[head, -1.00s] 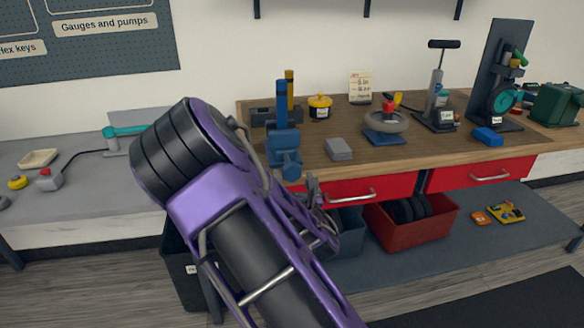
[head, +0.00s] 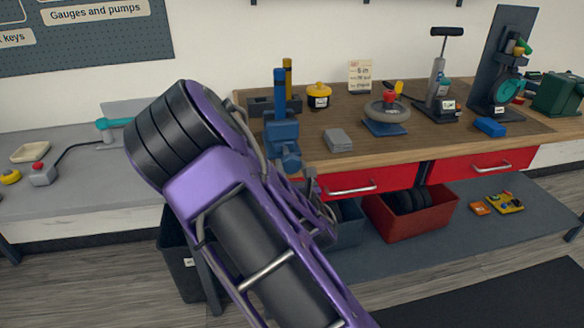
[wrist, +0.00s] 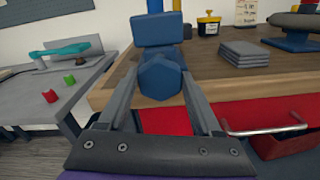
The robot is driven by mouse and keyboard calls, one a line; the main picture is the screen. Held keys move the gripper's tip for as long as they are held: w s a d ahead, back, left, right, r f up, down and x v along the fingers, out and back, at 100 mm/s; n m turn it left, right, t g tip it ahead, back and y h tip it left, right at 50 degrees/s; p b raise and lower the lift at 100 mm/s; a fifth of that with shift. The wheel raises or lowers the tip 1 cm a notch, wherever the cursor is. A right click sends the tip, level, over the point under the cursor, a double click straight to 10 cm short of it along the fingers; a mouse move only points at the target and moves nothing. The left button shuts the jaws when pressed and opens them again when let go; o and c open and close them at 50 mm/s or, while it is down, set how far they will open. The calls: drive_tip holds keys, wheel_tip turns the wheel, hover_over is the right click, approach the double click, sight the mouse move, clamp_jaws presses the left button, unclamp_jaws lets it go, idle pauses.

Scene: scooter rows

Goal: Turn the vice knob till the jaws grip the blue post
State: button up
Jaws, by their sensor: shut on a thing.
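The blue vice (head: 281,130) stands at the front left edge of the wooden bench, and also fills the top middle of the wrist view (wrist: 158,30). The blue post (head: 280,88) rises upright at the vice; only its lower end (wrist: 155,5) shows in the wrist view. Any gap between jaws and post is too small to tell. The blue faceted knob (wrist: 160,76) faces me at the vice's front. My gripper (wrist: 160,84) is shut on the knob, one finger on each side. In the head view my purple arm partly hides the gripper.
A yellow post (head: 288,75) stands behind the blue one in a dark block. A grey stack of plates (head: 338,140) lies right of the vice. A red drawer (head: 372,181) with a metal handle is below the bench top. A grey bench (head: 75,190) stands at left.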

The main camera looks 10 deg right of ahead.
drive_tip(key=c, duration=0.3)
